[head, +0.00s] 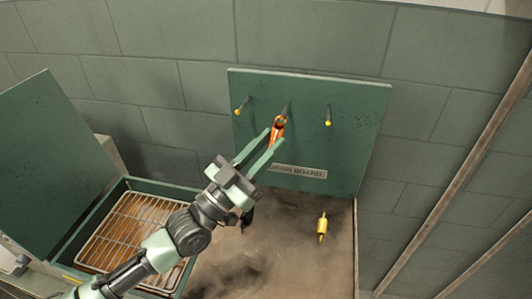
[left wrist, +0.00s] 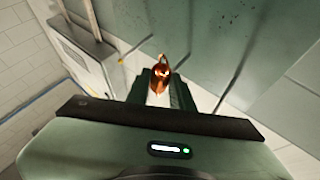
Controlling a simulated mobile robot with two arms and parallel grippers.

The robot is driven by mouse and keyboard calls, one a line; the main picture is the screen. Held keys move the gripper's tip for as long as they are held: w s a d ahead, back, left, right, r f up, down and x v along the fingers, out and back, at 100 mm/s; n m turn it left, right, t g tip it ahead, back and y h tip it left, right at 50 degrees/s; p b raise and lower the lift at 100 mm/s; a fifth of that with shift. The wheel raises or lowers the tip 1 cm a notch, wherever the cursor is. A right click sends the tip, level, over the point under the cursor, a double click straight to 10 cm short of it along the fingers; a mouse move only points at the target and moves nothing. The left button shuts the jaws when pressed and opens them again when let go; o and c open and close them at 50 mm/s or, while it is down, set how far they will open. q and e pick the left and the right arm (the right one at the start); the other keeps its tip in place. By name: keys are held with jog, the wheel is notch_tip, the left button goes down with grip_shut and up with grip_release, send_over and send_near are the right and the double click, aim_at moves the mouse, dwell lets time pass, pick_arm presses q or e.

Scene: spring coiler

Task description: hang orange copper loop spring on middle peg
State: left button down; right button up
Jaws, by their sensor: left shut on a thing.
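The orange copper loop spring (head: 278,127) is held between the fingertips of my left gripper (head: 272,143), in front of the green board (head: 350,150). It also shows in the left wrist view (left wrist: 160,73), with its loop end pointing away from the gripper. The middle peg (head: 286,107) sits right behind the loop, its tip hidden by the spring. I cannot tell whether the loop is around the peg or only in front of it. My right gripper is not in view.
A yellow spring (head: 322,227) lies on the brown worktop (head: 285,245) below the board. A label plate (head: 298,171) is on the lower board. At left is an open green box with a wire rack (head: 125,235) and a raised lid (head: 50,150). The worktop's right part is mostly clear.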

pick_arm(q)
jog(key=shift+w+d+f+b, duration=0.2)
jog(key=shift+w+b, duration=0.5)
jog(key=shift+w, duration=0.35)
jog(key=shift+w+d+f+b, duration=0.15)
jog(key=shift+w+b, duration=0.5)
jog(key=shift+w, duration=0.35)
jog(key=c, duration=1.1)
grip_release()
jog(key=shift+c, duration=0.2)
jog(key=shift+s+f, duration=0.1)
